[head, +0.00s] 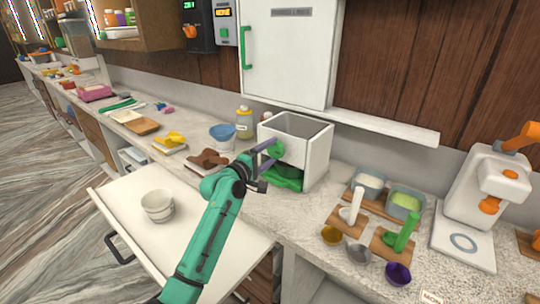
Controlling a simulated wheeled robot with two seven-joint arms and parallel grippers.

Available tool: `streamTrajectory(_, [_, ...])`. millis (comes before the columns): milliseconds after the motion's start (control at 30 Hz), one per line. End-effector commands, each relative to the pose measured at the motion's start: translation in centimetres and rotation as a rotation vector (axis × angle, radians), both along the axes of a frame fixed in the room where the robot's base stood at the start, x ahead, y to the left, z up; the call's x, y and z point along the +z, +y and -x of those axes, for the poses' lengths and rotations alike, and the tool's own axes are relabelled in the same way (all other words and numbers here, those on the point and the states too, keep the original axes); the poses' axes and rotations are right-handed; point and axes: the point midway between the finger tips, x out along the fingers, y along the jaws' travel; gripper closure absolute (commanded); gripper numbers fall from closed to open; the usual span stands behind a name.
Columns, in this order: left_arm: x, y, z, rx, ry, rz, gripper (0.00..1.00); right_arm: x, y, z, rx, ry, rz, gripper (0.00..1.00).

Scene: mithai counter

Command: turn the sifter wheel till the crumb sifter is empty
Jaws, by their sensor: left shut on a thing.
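The crumb sifter (318,150) is a white box with an open grey hopper on the counter, right of the middle of the head view. The visible inside walls of the hopper are bare; its floor is not clearly seen. A green part (288,183) shows in the opening low on its front. My left gripper (268,156) is at the sifter's front left, shut on the sifter wheel (277,147), a small green and purple part there. The gripper hides much of the wheel. My right gripper is out of view.
An open drawer (120,200) with a white bowl (157,205) juts out below my left arm. A brown board (205,163), a blue bowl (222,136) and a jar (244,122) stand left of the sifter. Tubs (405,202) and small cups (398,274) stand to the right.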

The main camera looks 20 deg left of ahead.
Motion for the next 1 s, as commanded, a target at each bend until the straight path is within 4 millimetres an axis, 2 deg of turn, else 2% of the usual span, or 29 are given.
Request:
streamTrajectory(500, [-0.4,-0.1,0.0,-0.004,-0.165,-0.429,0.82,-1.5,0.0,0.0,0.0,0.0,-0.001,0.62])
streamTrajectory(700, [-0.4,-0.2,0.0,-0.004,-0.208,-0.54,0.82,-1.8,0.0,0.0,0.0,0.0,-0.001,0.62])
streamTrajectory(1000, [-0.5,-0.2,0.0,-0.006,-0.235,-0.617,0.82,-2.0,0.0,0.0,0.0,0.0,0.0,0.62])
